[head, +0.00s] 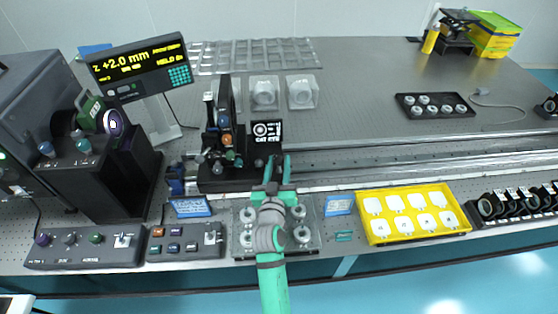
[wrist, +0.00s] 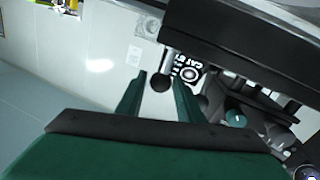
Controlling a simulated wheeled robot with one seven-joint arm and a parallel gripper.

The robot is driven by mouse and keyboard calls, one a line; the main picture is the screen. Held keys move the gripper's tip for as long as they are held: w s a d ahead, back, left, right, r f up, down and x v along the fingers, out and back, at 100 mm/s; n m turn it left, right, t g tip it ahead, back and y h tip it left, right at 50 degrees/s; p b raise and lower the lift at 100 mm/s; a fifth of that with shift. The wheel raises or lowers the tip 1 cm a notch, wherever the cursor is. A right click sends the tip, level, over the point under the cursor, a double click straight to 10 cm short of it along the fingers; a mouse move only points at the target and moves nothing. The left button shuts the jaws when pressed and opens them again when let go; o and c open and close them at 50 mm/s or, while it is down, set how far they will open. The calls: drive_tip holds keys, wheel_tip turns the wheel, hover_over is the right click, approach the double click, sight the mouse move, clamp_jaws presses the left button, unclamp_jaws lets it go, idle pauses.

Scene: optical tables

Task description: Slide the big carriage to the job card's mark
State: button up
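The big carriage (head: 232,178) is a black block on the long rail (head: 400,158), left of the middle in the head view. It carries a dark upright mount with coloured knobs and a black plate with a white ring mark (head: 267,131). My gripper (head: 277,162) is at the carriage's right end. In the wrist view its green fingers (wrist: 159,82) are spread, with a dark ball knob (wrist: 160,83) of the carriage showing between the tips. Contact with the knob cannot be told. Small blue cards (head: 190,207) (head: 339,204) lie in front of the rail; their writing is unreadable.
A display (head: 139,66) reads +2.0 mm. Control boxes (head: 88,247) stand front left. A plate with round posts (head: 245,243) lies under my arm, and a yellow tray (head: 413,212) is right of it. The rail right of the carriage looks clear.

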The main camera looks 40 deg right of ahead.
drive_tip(key=shift+x, duration=0.8)
drive_tip(key=shift+a, duration=0.1)
clamp_jaws()
